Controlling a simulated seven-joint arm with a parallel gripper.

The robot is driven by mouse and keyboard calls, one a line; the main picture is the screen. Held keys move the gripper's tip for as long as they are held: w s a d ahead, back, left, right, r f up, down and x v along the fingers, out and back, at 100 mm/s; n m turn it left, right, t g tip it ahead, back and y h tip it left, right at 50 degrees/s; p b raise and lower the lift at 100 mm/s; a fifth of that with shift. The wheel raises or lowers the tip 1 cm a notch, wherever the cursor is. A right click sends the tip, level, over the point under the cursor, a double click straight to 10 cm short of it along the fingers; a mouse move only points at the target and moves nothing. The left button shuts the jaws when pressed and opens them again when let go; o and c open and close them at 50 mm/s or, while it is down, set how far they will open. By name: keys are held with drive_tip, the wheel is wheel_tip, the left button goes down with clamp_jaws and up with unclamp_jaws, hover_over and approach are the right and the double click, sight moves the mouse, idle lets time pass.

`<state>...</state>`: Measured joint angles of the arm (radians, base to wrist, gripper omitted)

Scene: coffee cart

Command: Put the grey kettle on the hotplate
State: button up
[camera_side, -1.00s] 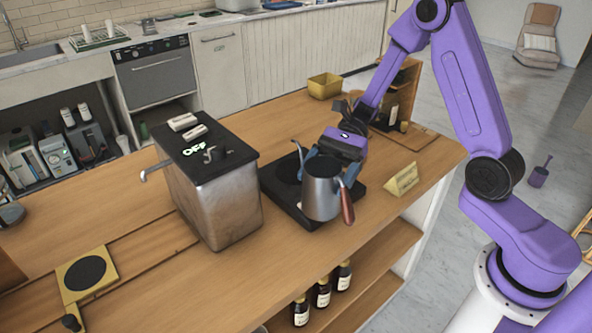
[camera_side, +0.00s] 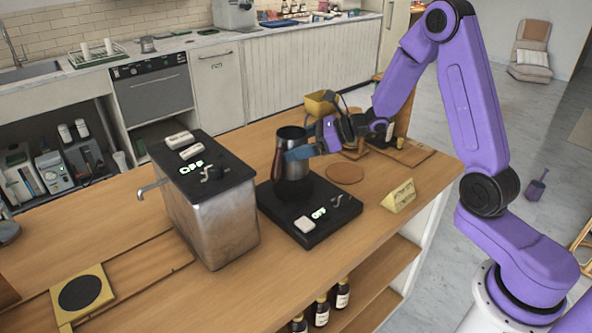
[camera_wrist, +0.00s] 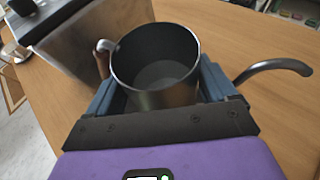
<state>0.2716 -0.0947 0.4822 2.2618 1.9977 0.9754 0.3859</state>
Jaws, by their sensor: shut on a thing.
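The grey kettle (camera_side: 296,171) is upright between the fingers of my gripper (camera_side: 299,154), which is shut on its body. It is over the round black burner at the rear left of the hotplate (camera_side: 318,220). A small gap seems to show under its base, but contact is hard to judge. In the wrist view the open kettle (camera_wrist: 160,92) sits between the blue fingers of my gripper (camera_wrist: 160,85). Its brown handle points left and its thin spout points right. The hotplate shows a lit "OFF", and is hidden in the wrist view.
A metal boiler box (camera_side: 212,215) with a tap stands left of the hotplate, also marked "OFF". A round brown mat (camera_side: 344,173) lies behind right. A yellow wedge-shaped sign (camera_side: 398,195) is at the right, and a yellow bin (camera_side: 320,103) is at the back.

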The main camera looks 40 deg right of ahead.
sight(297, 162)
drive_tip(key=shift+f, duration=2.5)
drive_tip(key=o, duration=1.2)
drive_tip(key=shift+f, duration=0.2)
